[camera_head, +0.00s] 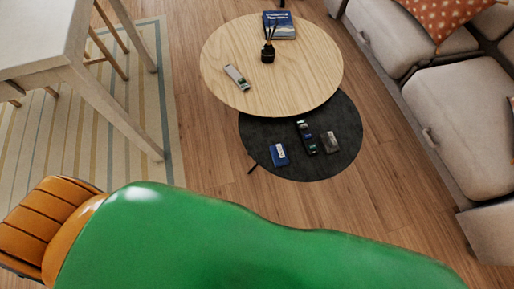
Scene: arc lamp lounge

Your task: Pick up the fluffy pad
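An orange cushion with a pale dotted pattern (438,14) lies on the beige sofa (455,125) at the top right, cut off by the picture's upper edge. It is the most pad-like thing that I can make out; I cannot tell whether its surface is fluffy. Neither of my grippers can be made out in the head view. A large smooth green shape (230,245) fills the bottom close to the camera and hides the floor behind it. I cannot tell what it is.
A round wooden table (305,80) carries a book (280,25), a dark reed holder (267,54) and a remote (237,77). A lower black round table (340,160) holds several small items. A pale table (90,85) stands left on a striped rug. Wood floor (400,200) is clear beside the sofa.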

